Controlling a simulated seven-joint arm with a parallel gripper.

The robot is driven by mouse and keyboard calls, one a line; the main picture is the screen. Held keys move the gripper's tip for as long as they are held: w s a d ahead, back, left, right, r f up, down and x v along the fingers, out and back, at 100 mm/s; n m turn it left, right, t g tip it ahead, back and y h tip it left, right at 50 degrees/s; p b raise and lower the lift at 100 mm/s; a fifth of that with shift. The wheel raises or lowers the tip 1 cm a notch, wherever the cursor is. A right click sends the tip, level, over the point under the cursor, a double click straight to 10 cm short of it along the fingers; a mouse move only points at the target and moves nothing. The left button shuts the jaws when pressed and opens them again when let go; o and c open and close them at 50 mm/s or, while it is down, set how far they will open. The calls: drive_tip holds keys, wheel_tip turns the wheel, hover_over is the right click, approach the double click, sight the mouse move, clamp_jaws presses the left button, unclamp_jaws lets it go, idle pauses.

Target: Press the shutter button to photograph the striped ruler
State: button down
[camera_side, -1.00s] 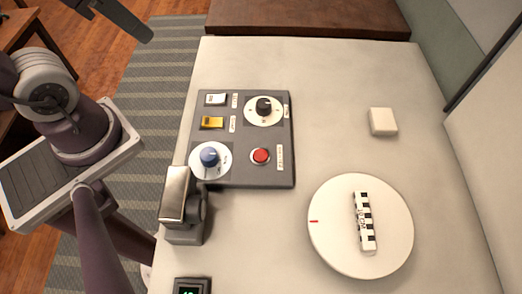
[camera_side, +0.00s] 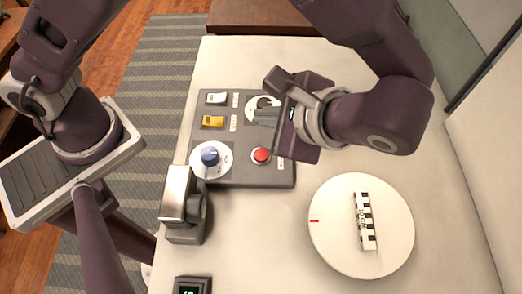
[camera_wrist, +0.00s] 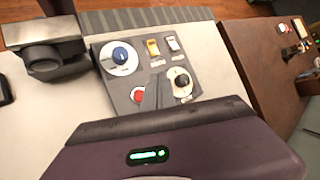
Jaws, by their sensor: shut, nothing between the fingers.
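The control panel (camera_side: 225,180) lies on the white table. Its red button (camera_side: 261,155), likely the shutter button, is uncovered in the side view and also shows in the wrist view (camera_wrist: 138,96). My gripper (camera_side: 256,116) is shut and empty over the panel, in front of the black-knobbed dial (camera_side: 255,101) in the side view. In the wrist view its fingertips (camera_wrist: 155,88) appear between the red button and the black knob (camera_wrist: 181,80). I cannot tell their height. The black-and-white striped ruler (camera_side: 364,221) lies on the round white turntable (camera_side: 335,250). The camera (camera_side: 178,195) stands left of the turntable.
The panel also carries a blue knob (camera_side: 209,155), a yellow switch (camera_side: 213,122) and a white switch (camera_side: 216,98). A small lit display (camera_side: 192,287) is at the front edge of view. A brown cabinet (camera_wrist: 265,60) with small items stands beside the table.

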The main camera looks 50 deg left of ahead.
sight(264, 157)
drive_tip(key=shift+f, duration=4.4)
drive_tip(key=shift+f, duration=0.15)
drive_tip(key=shift+f, duration=0.25)
drive_tip(key=shift+f, duration=0.45)
drive_tip(key=shift+r, duration=0.85)
